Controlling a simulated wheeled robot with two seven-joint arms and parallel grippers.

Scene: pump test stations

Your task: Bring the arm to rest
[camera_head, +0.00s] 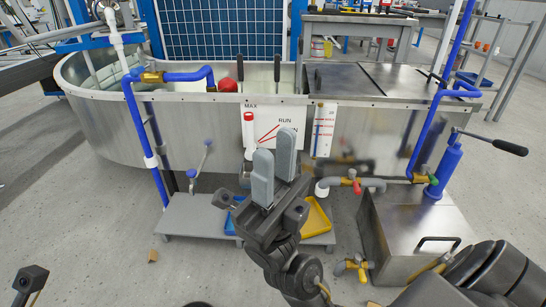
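My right gripper (275,165) reaches up from the bottom right to the middle of the head view, in front of the metal tank. Its two grey finger pads stand apart with nothing seen between them, so it looks open and empty. My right arm's dark links fill the lower right. My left gripper does not clearly show. A dark jointed part at the bottom left edge may be mine, but I cannot tell.
The long metal tank (110,130) with blue pipes (142,130) stands ahead. A grey low platform (190,217) holds a yellow tray (317,219) and a blue tray (231,222). A metal box (405,230) and a red-handled valve (357,186) are at the right. The left floor is mostly clear.

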